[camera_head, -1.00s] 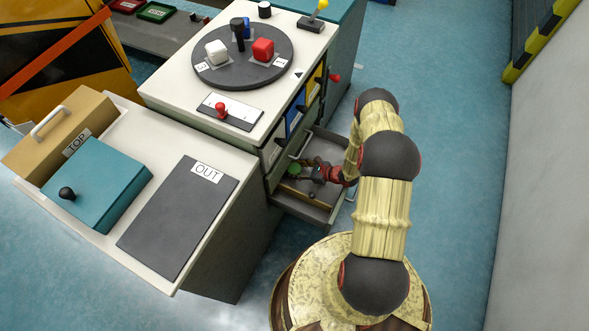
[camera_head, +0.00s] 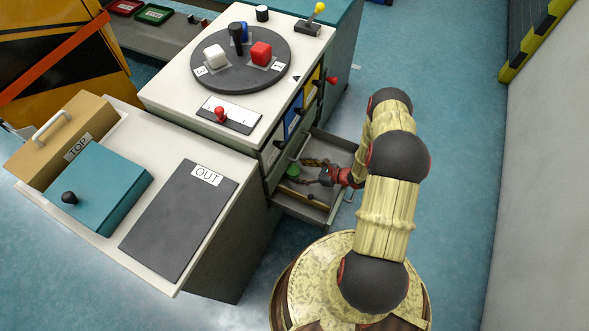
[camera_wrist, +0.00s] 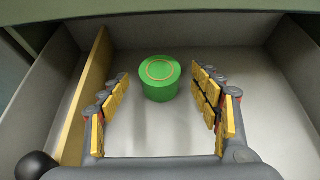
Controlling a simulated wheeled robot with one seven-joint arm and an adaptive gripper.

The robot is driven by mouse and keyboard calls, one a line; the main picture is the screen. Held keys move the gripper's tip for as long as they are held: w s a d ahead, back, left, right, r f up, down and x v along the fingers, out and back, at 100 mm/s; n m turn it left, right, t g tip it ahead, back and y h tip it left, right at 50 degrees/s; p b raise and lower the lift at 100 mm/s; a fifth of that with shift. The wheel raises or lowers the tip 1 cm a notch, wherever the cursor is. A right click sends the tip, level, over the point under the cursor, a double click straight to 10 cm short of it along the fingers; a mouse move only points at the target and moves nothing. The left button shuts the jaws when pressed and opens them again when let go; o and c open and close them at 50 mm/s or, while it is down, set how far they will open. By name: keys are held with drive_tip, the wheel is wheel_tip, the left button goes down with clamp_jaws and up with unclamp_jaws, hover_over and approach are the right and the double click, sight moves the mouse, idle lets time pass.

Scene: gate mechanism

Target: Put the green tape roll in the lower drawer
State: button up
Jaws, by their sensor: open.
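The green tape roll (camera_wrist: 160,78) rests on the floor of the open lower drawer (camera_wrist: 265,75), towards its far wall in the wrist view. It also shows small in the head view (camera_head: 293,171), inside the drawer (camera_head: 329,143). My gripper (camera_wrist: 165,92) is open, with its yellow-padded fingers spread apart to the left and right of the roll. No finger touches the roll in the wrist view. In the head view my gripper (camera_head: 308,176) is over the drawer and partly hides its inside.
A wooden divider (camera_wrist: 88,88) runs along the drawer's left side in the wrist view, with a dark ball (camera_wrist: 36,165) near it. The cabinet top carries a round turntable (camera_head: 232,77) with blocks. A side table with a dark OUT pad (camera_head: 180,220) stands to the left.

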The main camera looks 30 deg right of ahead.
drive_tip(key=p+v, duration=0.2)
drive_tip(key=v, duration=0.5)
drive_tip(key=shift+s+d, duration=0.1)
drive_tip(key=shift+s, duration=0.1)
